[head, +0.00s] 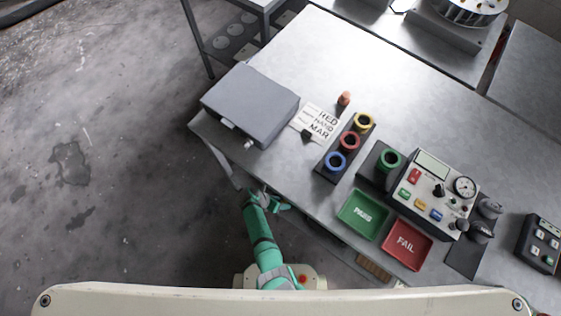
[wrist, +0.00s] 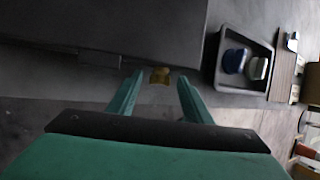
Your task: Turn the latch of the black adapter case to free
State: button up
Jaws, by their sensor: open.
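The adapter case (head: 250,103) looks grey in the head view and lies shut at the left corner of the bench. A small pale latch (head: 248,144) sticks out of its front, right of a light handle-like piece (head: 228,124).
A lettered card (head: 318,121) and an orange-red piece (head: 344,98) lie right of the case. A rack of coloured rings (head: 347,148), a green PASS tray (head: 362,214), a red FAIL tray (head: 407,244) and a tester panel (head: 432,190) stand further right. The floor at left is clear.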

jog(key=c, duration=1.1)
jog(key=shift+o, duration=0.2)
jog(key=shift+s+d+t+y, duration=0.3)
jog(key=shift+t+y, duration=0.3)
jog(key=shift+y, duration=0.2)
jog(key=shift+d+r+m+t+y, duration=0.1)
jog(key=shift+m+t+y, duration=0.3)
jog(key=shift+t+y, duration=0.3)
jog(key=o, duration=1.1)
jog(key=shift+c, duration=0.2)
jog(key=shift+r, duration=0.1)
jog(key=v, duration=1)
jog(key=shift+r, duration=0.35)
